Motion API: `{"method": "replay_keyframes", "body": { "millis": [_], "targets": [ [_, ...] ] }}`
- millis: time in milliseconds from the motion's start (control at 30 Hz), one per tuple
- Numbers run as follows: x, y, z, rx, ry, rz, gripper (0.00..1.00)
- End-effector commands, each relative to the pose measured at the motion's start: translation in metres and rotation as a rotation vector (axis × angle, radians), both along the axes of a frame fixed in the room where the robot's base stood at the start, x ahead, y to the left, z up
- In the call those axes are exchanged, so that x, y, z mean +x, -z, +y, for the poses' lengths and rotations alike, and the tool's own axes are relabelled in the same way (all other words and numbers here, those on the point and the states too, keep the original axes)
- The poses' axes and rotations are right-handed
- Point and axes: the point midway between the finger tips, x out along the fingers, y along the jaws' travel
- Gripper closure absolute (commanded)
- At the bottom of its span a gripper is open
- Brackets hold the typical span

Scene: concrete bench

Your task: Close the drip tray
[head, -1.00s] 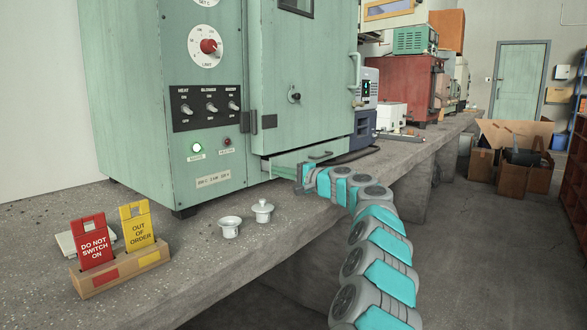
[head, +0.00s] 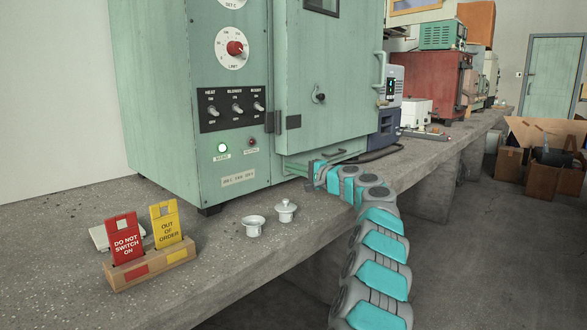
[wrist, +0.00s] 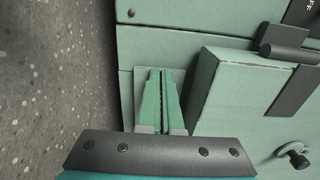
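The drip tray (head: 297,167) is a low green drawer under the door of the green oven (head: 335,100). In the head view a short length of its side stands out from the oven front, so it is partly open.
Two small white pots (head: 254,226) (head: 286,210) stand on the concrete bench (head: 225,262) before the oven. A holder (head: 150,268) with red and yellow signs stands at front left. A dark cable (head: 375,155) lies right of the tray.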

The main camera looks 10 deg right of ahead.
Motion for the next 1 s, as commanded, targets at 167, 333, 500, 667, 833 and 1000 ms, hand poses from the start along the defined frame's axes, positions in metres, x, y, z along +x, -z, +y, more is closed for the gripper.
{"method": "replay_keyframes", "body": {
  "millis": [167,333,500,667,833,1000],
  "targets": [
    [-0.001,0.0,0.003,0.0,-0.001,-0.003,1.0],
    [-0.013,0.001,-0.012,0.001,0.0,-0.003,1.0],
    [-0.03,-0.004,-0.03,0.004,0.002,-0.004,1.0],
    [-0.045,-0.004,-0.04,0.004,-0.001,-0.004,1.0],
    [-0.062,-0.003,-0.055,0.004,0.001,-0.005,1.0],
    [-0.079,-0.003,-0.068,0.005,0.0,-0.003,1.0]
  ]
}}
